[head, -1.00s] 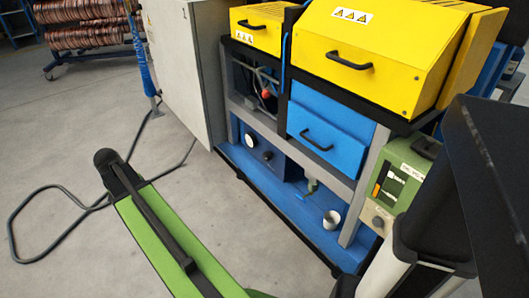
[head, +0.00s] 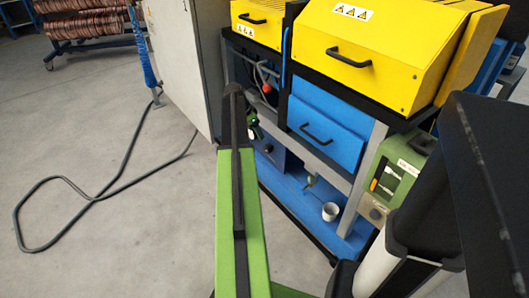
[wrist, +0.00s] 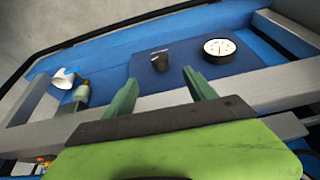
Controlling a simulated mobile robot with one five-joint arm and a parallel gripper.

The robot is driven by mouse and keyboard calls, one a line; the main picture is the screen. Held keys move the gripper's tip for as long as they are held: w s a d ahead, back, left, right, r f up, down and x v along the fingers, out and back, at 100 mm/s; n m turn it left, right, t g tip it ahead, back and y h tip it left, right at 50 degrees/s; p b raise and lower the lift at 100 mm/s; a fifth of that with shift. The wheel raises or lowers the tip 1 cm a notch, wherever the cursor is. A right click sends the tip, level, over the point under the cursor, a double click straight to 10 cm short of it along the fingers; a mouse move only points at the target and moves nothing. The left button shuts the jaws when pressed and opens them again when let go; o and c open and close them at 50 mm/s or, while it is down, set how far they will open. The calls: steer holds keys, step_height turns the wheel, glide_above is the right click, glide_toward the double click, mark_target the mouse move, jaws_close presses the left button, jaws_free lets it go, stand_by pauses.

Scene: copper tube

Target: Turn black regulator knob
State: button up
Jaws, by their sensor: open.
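The black regulator knob (wrist: 160,60) sits on a dark blue panel (wrist: 190,72) in the wrist view, beside a round white gauge (wrist: 219,47). My gripper (wrist: 160,77) is open, with its two green fingers apart and nothing between them. In the picture, the knob lies just beyond the fingertips, between their lines; I see no contact. In the head view, my green arm reaches toward the machine and covers part of the blue panel (head: 277,157). The gauge is hidden there, and the knob is too small to make out clearly.
Grey frame bars (wrist: 262,85) run close around the fingers in the wrist view. A white cup (head: 330,212) stands on the blue base shelf. A blue drawer (head: 325,130) and yellow hoods (head: 385,50) are above. A cable (head: 70,180) lies on the open floor at left.

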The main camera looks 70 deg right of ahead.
mark_target(265, 148)
steer(key=b+x, duration=1.1)
steer(key=x, duration=0.3)
steer(key=shift+w+a+f+b, duration=0.1)
steer(key=shift+w+a+b, duration=0.1)
steer(key=shift+b, duration=0.1)
steer(key=shift+s+d+f+b, duration=0.15)
steer(key=shift+d+f+b, duration=0.05)
steer(key=shift+f+b, duration=0.15)
steer(key=shift+r, duration=0.1)
